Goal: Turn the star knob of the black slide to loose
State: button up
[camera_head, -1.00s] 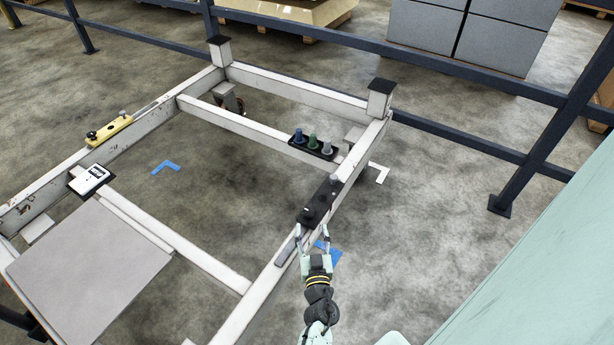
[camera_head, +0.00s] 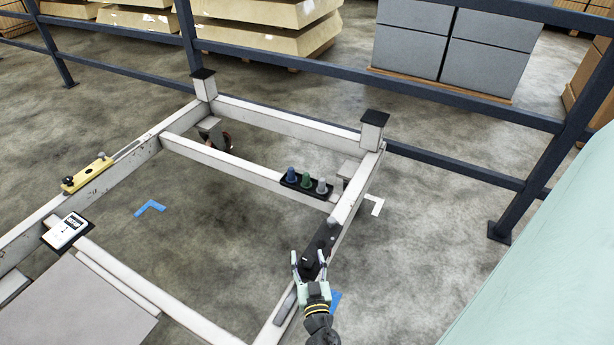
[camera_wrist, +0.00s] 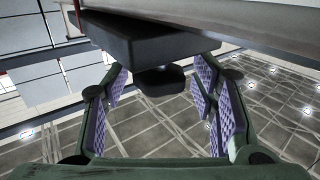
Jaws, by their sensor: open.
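The black slide (camera_head: 325,237) sits on the right-hand white rail of the trolley frame. It also shows in the wrist view as a dark block (camera_wrist: 150,42) under a pale beam. The dark star knob (camera_wrist: 160,80) stands out from the block, between my finger pads in that picture. My gripper (camera_head: 308,262) is at the near end of the slide in the head view, its two fingers spread and partly covering the knob. In the wrist view my gripper (camera_wrist: 158,105) is open, with clear gaps on both sides of the knob. I see no contact.
A black holder with blue, green and grey knobs (camera_head: 306,182) sits on the cross rail. A yellow slide (camera_head: 88,174) and a white device (camera_head: 66,231) are on the left. A dark blue railing (camera_head: 460,166) runs behind the frame. The frame's middle is open floor.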

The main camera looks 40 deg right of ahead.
jog(key=c, duration=1.2)
jog(key=shift+o, duration=0.2)
jog(key=shift+r+p, duration=0.15)
jog(key=shift+p, duration=0.2)
